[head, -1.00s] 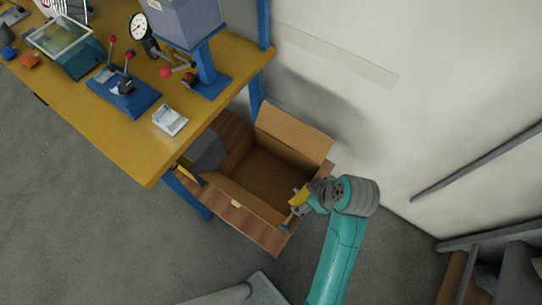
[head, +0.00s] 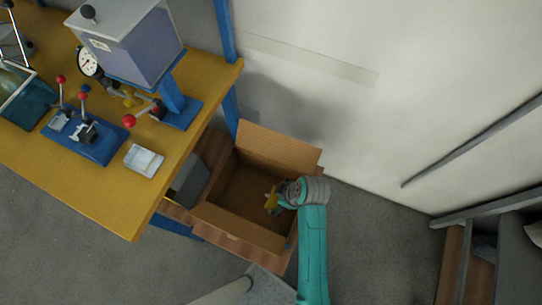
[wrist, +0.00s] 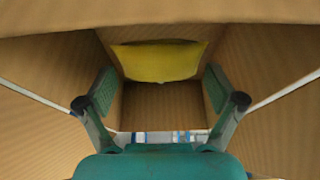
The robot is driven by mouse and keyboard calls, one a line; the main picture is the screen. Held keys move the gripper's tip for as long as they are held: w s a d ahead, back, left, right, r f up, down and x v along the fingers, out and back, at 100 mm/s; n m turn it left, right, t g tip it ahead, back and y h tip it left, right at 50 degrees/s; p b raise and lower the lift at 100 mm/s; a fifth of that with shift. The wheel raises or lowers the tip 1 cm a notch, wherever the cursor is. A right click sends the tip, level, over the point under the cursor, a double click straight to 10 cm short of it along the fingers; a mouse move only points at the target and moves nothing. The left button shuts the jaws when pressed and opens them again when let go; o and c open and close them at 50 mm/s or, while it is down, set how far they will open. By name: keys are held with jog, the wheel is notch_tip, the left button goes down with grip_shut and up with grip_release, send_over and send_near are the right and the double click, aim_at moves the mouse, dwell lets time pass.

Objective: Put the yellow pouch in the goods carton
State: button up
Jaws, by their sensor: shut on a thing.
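The goods carton (head: 222,221) is an open brown cardboard box with its flaps up, low down beside the workbench. My gripper (head: 272,200) is over the carton's opening near its right side. The yellow pouch (head: 270,199) shows at the gripper's tips in the head view, partly hidden by my wrist. In the wrist view the yellow pouch (wrist: 158,62) lies across between the two green fingers of my gripper (wrist: 158,88), with cardboard walls around it. My gripper is shut on the pouch. How far the pouch is above the carton floor is hard to tell.
A yellow workbench (head: 95,195) with blue legs stands at the left, carrying a blue press (head: 140,50), a blue fixture (head: 85,137) and a small white tray (head: 144,160). A grey object (head: 190,183) sits left of the carton. A pale wall rises behind.

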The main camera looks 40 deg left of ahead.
jog(key=shift+f, duration=3.55)
jog(key=o, duration=0.7)
jog(key=shift+f, duration=0.1)
jog(key=v, duration=1.2)
